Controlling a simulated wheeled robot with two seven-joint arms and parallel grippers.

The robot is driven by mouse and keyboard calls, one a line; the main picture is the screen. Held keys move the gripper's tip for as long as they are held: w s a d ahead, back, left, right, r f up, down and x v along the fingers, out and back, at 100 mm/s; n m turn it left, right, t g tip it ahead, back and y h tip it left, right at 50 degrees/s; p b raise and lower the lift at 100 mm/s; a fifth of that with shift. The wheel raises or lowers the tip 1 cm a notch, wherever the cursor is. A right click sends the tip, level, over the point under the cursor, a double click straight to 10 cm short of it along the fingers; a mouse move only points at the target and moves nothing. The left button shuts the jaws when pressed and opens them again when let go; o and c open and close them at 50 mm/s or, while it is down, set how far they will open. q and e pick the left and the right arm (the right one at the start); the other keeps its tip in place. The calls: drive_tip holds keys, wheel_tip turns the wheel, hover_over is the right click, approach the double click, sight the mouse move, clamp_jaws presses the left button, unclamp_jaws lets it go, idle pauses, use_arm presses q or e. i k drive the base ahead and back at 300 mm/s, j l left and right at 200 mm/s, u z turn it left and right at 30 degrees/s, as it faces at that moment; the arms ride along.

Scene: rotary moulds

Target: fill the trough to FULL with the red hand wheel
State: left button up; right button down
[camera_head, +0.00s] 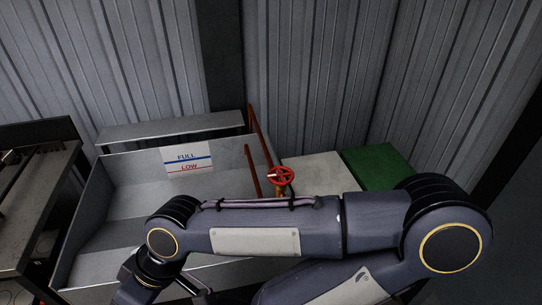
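The trough (92,230) is a grey metal basin at the left centre, partly covered by my arm. A white sign (187,159) on its back wall reads FULL above a blue line and LOW below it with a red line. I cannot make out a water surface. The red hand wheel (281,177) sits on a brass-coloured valve to the right of the trough, just above my arm in the picture. My arm crosses the foreground from the right and bends down at the left. Neither gripper can be seen, and nothing visible touches the wheel.
Rust-red pipes (260,136) rise beside the wheel. A pale block (318,172) and a green block (377,167) stand to its right. A dark workbench (38,200) is at the far left. Corrugated metal walls (310,70) close off the back.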

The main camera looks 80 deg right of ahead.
sight(281, 182)
drive_tip(key=l+z, duration=0.15)
drive_tip(key=z, duration=0.35)
drive_tip(key=l+z, duration=0.1)
drive_tip(key=z, duration=0.35)
drive_tip(key=l+z, duration=0.15)
drive_tip(key=z, duration=1.65)
